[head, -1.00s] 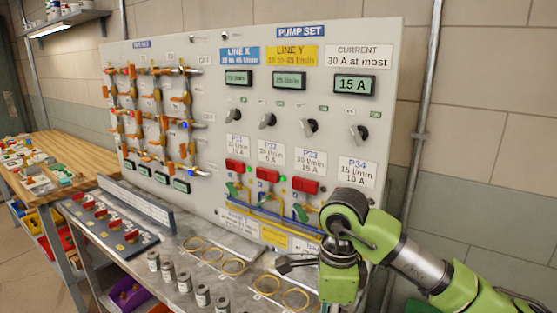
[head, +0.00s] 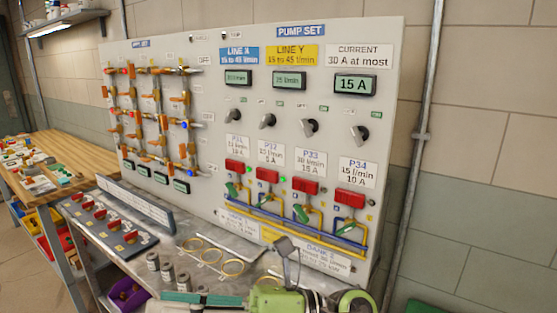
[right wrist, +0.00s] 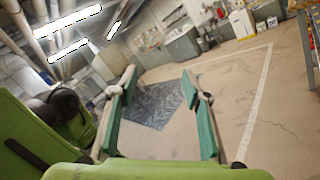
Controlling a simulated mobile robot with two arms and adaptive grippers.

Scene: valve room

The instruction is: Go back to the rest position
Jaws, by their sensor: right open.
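My right gripper (head: 196,298) is at the bottom edge of the head view, low in front of the bench, with its green body to the right and teal finger pads to the left. In the right wrist view its two teal fingers (right wrist: 160,85) stand wide apart with nothing between them, above open floor. It is apart from the pump panel (head: 210,110). My left gripper is not in view.
The bench's metal top (head: 190,236) carries yellow rings (head: 232,269), grey cylinders (head: 168,271) and a red-switch board (head: 108,222). Red pump blocks (head: 305,187) are on the panel. A wooden table (head: 75,160) stands left. The wrist view shows a dark floor patch (right wrist: 158,103).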

